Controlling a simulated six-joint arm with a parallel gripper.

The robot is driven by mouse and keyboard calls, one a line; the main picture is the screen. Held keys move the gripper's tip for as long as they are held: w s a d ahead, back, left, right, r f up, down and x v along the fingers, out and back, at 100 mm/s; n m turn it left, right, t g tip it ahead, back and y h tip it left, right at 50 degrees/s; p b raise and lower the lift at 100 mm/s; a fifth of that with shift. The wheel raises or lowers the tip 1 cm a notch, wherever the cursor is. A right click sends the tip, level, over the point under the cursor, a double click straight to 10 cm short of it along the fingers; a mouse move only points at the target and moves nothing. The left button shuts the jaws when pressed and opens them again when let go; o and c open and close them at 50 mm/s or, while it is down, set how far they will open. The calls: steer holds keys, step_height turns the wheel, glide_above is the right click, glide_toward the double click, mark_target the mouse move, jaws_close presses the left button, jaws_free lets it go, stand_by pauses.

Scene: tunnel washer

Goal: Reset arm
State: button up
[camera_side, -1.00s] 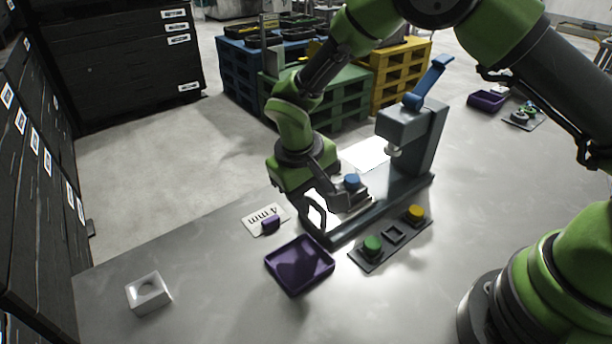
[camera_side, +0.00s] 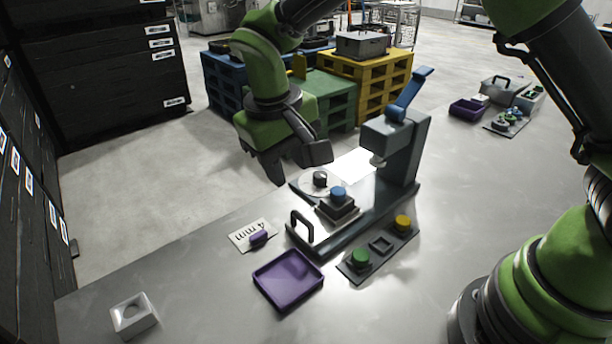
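My gripper (camera_side: 299,166) hangs above and behind the near end of the grey press (camera_side: 395,150). Its two fingers are spread apart, with nothing seen between them. Below it, a blue-topped piece (camera_side: 338,194) sits upright on a dark square block on the press's base, clear of the fingers. The base has a black loop handle (camera_side: 301,227) at its near end. The press's blue lever (camera_side: 411,93) points up and to the right.
A dark holder (camera_side: 359,275) carries a green and a yellow piece, with an empty square between. A purple tray (camera_side: 289,281), a "4 mm" card (camera_side: 252,235) with a purple piece, and a white block (camera_side: 133,314) lie nearby. Pallets (camera_side: 370,80) stand behind.

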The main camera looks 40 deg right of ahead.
steer(key=s+d+r+m+t+y, duration=0.1)
steer(key=s+d+r+y, duration=0.2)
steer(key=r, duration=0.5)
steer(key=s+d+r+m+t, duration=0.1)
steer(key=s+d+r+t, duration=0.2)
steer(key=s, duration=0.5)
steer(key=s+d+r+m+t+y, duration=0.1)
steer(key=s+d+r+t, duration=0.2)
steer(key=s, duration=0.5)
steer(key=shift+s+d+r+m, duration=0.3)
steer(key=shift+s+d+m, duration=0.05)
steer(key=shift+d+m, duration=0.1)
